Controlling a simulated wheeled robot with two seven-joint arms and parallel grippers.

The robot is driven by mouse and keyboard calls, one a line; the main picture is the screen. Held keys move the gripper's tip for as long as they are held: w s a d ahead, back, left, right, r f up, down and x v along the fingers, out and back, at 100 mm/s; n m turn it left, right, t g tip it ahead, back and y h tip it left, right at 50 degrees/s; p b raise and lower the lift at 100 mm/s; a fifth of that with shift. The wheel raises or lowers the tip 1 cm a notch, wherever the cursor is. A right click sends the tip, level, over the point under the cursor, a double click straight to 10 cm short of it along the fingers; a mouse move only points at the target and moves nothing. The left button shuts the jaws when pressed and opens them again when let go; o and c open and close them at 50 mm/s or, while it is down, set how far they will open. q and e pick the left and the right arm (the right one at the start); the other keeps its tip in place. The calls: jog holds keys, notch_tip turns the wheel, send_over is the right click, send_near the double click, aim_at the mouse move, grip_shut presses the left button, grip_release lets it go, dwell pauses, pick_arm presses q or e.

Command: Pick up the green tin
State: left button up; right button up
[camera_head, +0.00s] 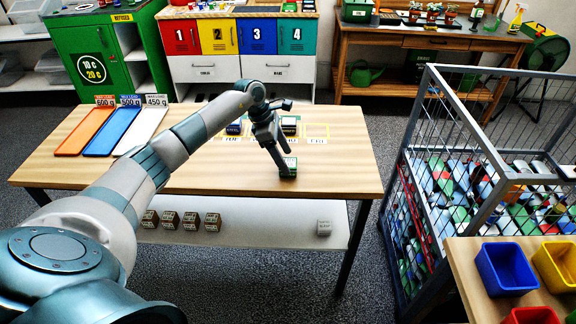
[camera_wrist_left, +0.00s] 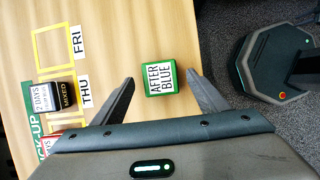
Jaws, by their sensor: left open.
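The green tin (camera_wrist_left: 158,78) stands on the wooden table, its top label reading "AFTER BLUE" in the left wrist view. In the head view the tin (camera_head: 290,163) is near the table's front right part, partly hidden by my gripper. My left gripper (camera_head: 281,160) points down at it. In the left wrist view the two fingers of my left gripper (camera_wrist_left: 162,97) are spread wide, one on each side of the tin, with gaps between them and it. Nothing is held. My right gripper is not in view.
Other dark tins (camera_wrist_left: 55,95) stand by the yellow outlines and day labels, left of the green tin in the wrist view. Orange (camera_head: 84,130), blue (camera_head: 112,130) and white (camera_head: 140,131) trays lie at the table's left. A wire cage (camera_head: 412,190) stands to the right.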

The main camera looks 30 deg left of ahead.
aim_at(287, 162)
pick_arm(q)
jog(key=shift+p+x, duration=0.65)
jog(key=shift+x, duration=1.15)
jog(key=shift+a, duration=0.1)
jog(key=shift+c, duration=0.3)
jog(key=c, duration=1.1)
